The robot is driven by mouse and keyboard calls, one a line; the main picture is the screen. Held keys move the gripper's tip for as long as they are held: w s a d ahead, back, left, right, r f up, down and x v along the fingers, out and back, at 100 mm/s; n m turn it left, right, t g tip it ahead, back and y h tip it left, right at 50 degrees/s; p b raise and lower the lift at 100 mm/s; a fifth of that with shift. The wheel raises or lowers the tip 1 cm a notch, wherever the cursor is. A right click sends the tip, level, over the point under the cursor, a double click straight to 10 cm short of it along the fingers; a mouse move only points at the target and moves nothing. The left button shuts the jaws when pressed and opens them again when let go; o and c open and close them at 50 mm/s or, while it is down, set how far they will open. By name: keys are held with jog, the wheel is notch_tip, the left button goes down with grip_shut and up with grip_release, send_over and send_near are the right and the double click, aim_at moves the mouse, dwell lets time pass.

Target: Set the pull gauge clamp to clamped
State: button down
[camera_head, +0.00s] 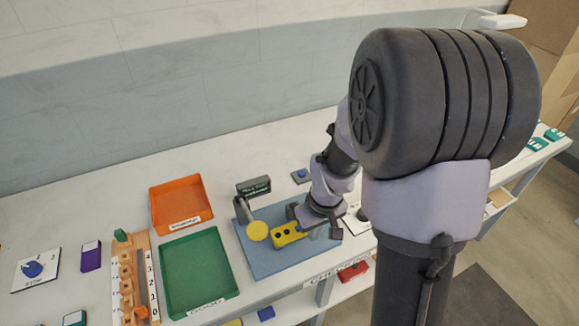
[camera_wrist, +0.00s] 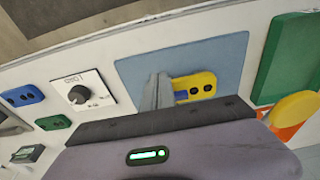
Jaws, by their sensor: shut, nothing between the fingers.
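The pull gauge stands on a blue mat (camera_head: 262,264) under a small dark sign (camera_head: 254,186). A yellow block with two dark holes (camera_head: 288,234) lies on the mat, beside a round yellow disc (camera_head: 257,231). The wrist view also shows the yellow block (camera_wrist: 203,87), with a small blue part at its near end, and the disc (camera_wrist: 295,107). My gripper (camera_wrist: 158,90) is shut and empty, with its fingertips close beside the block's end. I cannot tell whether they touch. The clamp's setting cannot be made out; my arm and fingers hide part of this area.
A green tray (camera_head: 233,285) and an orange tray (camera_head: 209,218) stand left of the mat. In the wrist view a white panel with a black knob (camera_wrist: 78,94) and blue (camera_wrist: 22,94) and green (camera_wrist: 53,122) pieces lie to the left. A wall runs behind the table.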

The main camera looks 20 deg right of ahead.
jog(key=s+r+p, duration=0.5)
jog(key=s+r, duration=0.3)
jog(key=shift+s, duration=0.25)
jog(key=shift+d, duration=0.15)
jog(key=s+a+r+m+t+y+b, duration=0.1)
jog(key=s+a+r+m+t+b, duration=0.1)
jog(key=a+r, duration=0.4)
jog(key=s+a+r+m+t+y+b, duration=0.1)
jog(key=s+a+r+m+t+b, duration=0.1)
jog(key=a+r, duration=0.4)
jog(key=shift+s+a+m+b, duration=0.4)
jog(key=shift+s+a+b, duration=0.25)
jog(key=shift+a+b, duration=0.35)
